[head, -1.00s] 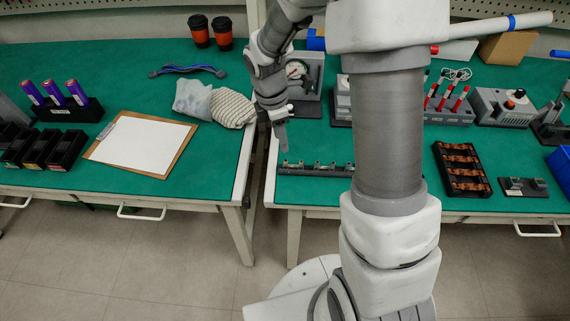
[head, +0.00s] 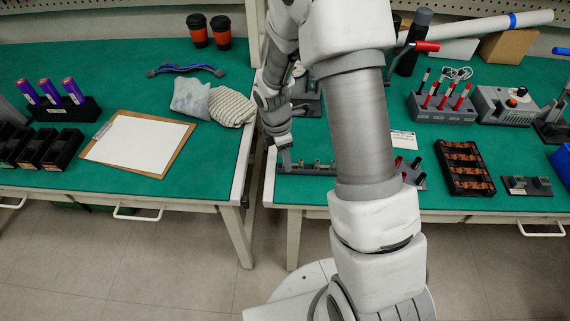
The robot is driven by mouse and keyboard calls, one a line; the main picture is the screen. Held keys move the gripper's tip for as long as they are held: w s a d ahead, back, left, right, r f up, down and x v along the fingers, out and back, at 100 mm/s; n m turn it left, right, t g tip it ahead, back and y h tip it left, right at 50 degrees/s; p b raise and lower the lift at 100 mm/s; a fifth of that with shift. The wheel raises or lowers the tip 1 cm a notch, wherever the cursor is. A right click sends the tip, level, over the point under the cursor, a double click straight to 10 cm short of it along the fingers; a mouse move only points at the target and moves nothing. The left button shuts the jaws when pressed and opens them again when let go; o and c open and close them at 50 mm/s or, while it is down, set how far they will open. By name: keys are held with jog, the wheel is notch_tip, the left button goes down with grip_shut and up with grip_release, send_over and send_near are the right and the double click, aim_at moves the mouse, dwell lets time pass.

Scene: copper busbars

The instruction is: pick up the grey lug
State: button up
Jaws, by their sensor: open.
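A low dark rack (head: 312,171) with several small upright pieces lies near the front edge of the right bench, partly hidden behind my arm. The pieces are too small to tell which of them is the grey lug. My gripper (head: 287,163) points down at the left end of the rack. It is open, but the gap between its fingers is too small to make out. I cannot tell whether it touches or surrounds a piece.
A black tray with copper bars (head: 464,168) and a small dark fixture (head: 527,186) stand to the right. A holder with red-handled tools (head: 442,107) is behind. A small stand (head: 411,171) is right beside my arm. A gap separates the benches.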

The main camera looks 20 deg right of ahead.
grip_shut()
jog(key=shift+r, duration=0.15)
